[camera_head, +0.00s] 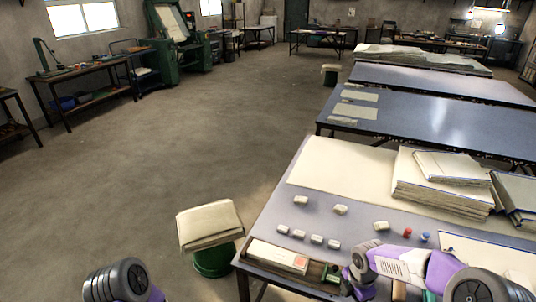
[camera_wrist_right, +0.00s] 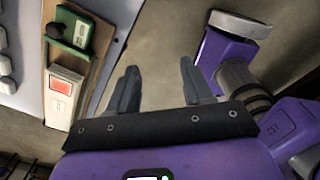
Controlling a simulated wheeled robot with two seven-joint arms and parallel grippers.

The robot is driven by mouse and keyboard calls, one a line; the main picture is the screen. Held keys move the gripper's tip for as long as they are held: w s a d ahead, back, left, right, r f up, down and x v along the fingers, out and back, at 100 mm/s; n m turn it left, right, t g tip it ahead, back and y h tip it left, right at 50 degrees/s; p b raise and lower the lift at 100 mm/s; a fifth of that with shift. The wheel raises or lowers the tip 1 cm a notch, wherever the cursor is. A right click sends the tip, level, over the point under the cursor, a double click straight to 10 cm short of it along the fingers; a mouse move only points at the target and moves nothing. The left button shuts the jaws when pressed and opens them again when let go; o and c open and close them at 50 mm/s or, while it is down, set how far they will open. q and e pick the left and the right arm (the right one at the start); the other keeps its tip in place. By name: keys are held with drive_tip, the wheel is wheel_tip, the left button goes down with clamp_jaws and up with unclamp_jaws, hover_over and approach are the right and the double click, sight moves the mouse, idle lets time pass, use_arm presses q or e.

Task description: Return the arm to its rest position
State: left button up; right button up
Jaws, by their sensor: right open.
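My right gripper (camera_wrist_right: 159,65) is open in the right wrist view. Its two dark fingers are apart, with nothing between them and bare floor behind. The table edge, with a wooden tray (camera_wrist_right: 93,77) on it, lies to the left of the fingers. In the head view my right arm (camera_head: 400,263) reaches over the near table's front part; its fingers cannot be made out there. Only a joint of my left arm (camera_head: 120,282) shows at the bottom left, and its gripper is out of view. A flat cream cloth (camera_head: 340,165) lies on the near table.
The near table (camera_head: 330,225) holds a cloth stack (camera_head: 440,185), several small pale blocks and a tray with a white box (camera_head: 278,257). A green stool (camera_head: 213,262) topped with folded cloth (camera_head: 208,223) stands left of the table.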

drive_tip(key=s+a+f+m+y, duration=0.4)
drive_tip(key=s+a+f+m, duration=0.3)
drive_tip(key=a+f+m, duration=0.55)
drive_tip(key=s+a+f+m, duration=0.2)
drive_tip(key=s+f+m, duration=0.3)
drive_tip(key=s+m, duration=0.4)
drive_tip(key=m, duration=0.3)
drive_tip(key=shift+s+a+f+t, duration=0.15)
drive_tip(key=shift+s+f+t, duration=0.15)
drive_tip(key=shift+f, duration=0.1)
